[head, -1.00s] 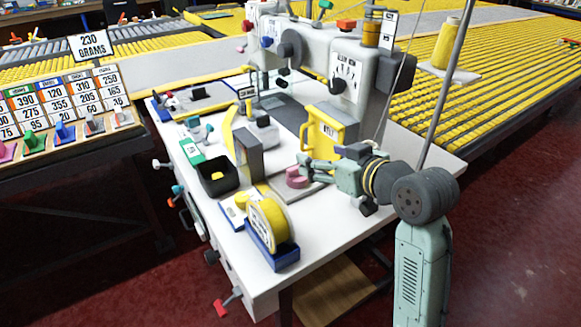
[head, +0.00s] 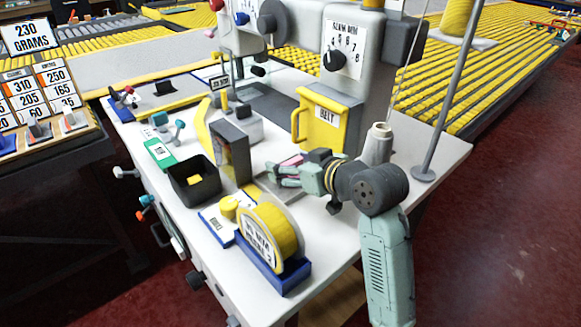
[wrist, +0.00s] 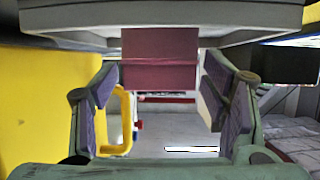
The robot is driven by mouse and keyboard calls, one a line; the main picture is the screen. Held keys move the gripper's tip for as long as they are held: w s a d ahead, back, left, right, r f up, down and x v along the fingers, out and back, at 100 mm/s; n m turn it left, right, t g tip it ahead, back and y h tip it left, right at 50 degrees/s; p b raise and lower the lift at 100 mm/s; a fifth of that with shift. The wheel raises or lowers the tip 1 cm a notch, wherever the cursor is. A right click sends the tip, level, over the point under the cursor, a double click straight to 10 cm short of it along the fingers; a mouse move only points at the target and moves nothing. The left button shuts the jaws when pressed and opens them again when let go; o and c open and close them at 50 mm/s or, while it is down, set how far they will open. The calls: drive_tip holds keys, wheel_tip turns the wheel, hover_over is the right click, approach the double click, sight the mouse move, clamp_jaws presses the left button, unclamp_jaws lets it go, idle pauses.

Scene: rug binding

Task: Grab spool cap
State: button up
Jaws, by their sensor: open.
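A small round yellow cap (head: 229,206) stands on a white and blue pad beside the yellow tape roll (head: 275,230); it looks like the spool cap, but I cannot read its label. My gripper (head: 278,174) is open above the grey plate (head: 262,190), behind and to the right of that cap and apart from it. A pink patch (head: 293,160) shows just behind my fingers, mostly hidden. In the wrist view a dark red block (wrist: 160,62) appears between the spread fingers (wrist: 160,105); I cannot tell whether it touches them.
The yellow box marked BELT (head: 330,122) stands close behind my gripper. A black bin (head: 195,182) and a grey upright block (head: 232,152) are to the left. A grey cone (head: 378,143) and thin pole (head: 450,90) stand to the right. The white table's front right is clear.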

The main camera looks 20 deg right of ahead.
drive_tip(key=x, duration=0.3)
drive_tip(key=shift+w, duration=0.15)
drive_tip(key=c, duration=1)
drive_tip(key=shift+c, duration=0.8)
